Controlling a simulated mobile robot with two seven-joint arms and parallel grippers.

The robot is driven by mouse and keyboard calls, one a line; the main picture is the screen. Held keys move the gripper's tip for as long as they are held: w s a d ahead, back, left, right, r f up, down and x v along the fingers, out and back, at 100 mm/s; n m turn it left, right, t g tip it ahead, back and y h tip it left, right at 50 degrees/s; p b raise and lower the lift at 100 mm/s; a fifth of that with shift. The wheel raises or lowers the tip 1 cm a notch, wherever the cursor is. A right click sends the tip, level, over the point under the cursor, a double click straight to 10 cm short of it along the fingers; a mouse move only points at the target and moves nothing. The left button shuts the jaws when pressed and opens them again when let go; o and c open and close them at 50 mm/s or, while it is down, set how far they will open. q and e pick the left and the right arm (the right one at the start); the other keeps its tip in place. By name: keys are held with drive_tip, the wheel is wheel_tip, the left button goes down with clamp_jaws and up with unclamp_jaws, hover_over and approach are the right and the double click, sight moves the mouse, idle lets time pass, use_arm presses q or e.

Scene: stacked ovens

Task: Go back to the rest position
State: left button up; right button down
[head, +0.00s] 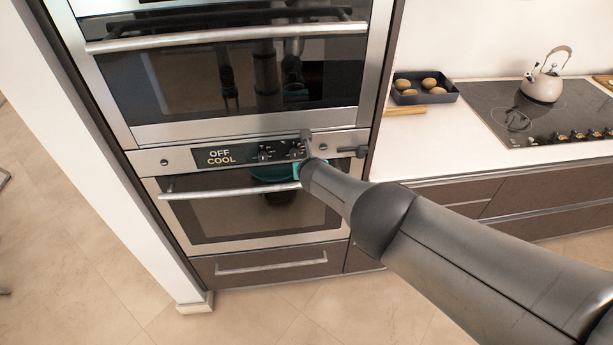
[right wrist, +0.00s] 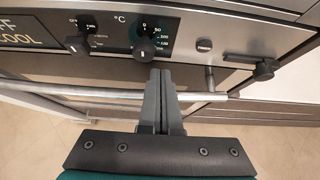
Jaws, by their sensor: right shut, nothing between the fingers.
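My right arm comes in from the right in the head view and reaches the control panel of the lower oven (head: 225,215). My right gripper (head: 307,140) is at the panel's right part, partly hidden by its own wrist. In the right wrist view the right gripper (right wrist: 161,74) has its two fingers shut together and empty. The fingertips are just below the temperature knob (right wrist: 144,49); whether they touch it I cannot tell. Another knob (right wrist: 79,43) is to its left. The display (head: 220,156) reads OFF COOL. My left gripper is not in view.
The upper oven (head: 200,95) and the lower oven are shut. The lower oven's bar handle (right wrist: 90,91) runs close by the fingers. A counter (head: 405,150) at right holds a tray (head: 452,97) of round brown items and a kettle (head: 543,87) on the cooktop. The floor at left is clear.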

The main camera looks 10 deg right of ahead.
drive_tip(key=s+f+m+g+b, duration=0.3)
drive_tip(key=s+f+m+b, duration=0.4)
drive_tip(key=s+f, duration=0.8)
drive_tip(key=s+f+m+g+b, duration=0.2)
drive_tip(key=s+f+m+b, duration=0.5)
drive_tip(key=f, duration=1.2)
use_arm(q)
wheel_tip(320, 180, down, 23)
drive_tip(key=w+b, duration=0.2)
drive_tip(key=b, duration=0.7)
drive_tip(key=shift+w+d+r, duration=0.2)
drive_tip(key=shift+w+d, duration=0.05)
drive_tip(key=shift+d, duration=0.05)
use_arm(e)
drive_tip(key=s+d+f+m+g, duration=0.1)
drive_tip(key=s+d+f+m, duration=0.2)
drive_tip(key=s, duration=1)
drive_tip(key=s+d+f+m+g, duration=0.2)
drive_tip(key=s+d+f+m, duration=0.1)
drive_tip(key=s+f+m, duration=0.7)
drive_tip(key=s+d+f+m+g, duration=0.1)
drive_tip(key=s+d+f+m, duration=0.3)
drive_tip(key=s, duration=1.2)
wheel_tip(320, 180, down, 4)
drive_tip(key=m, duration=0.2)
drive_tip(key=shift+s+r+m+g, duration=0.15)
drive_tip(key=shift+s+m+g, duration=0.15)
drive_tip(key=shift+g, duration=0.1)
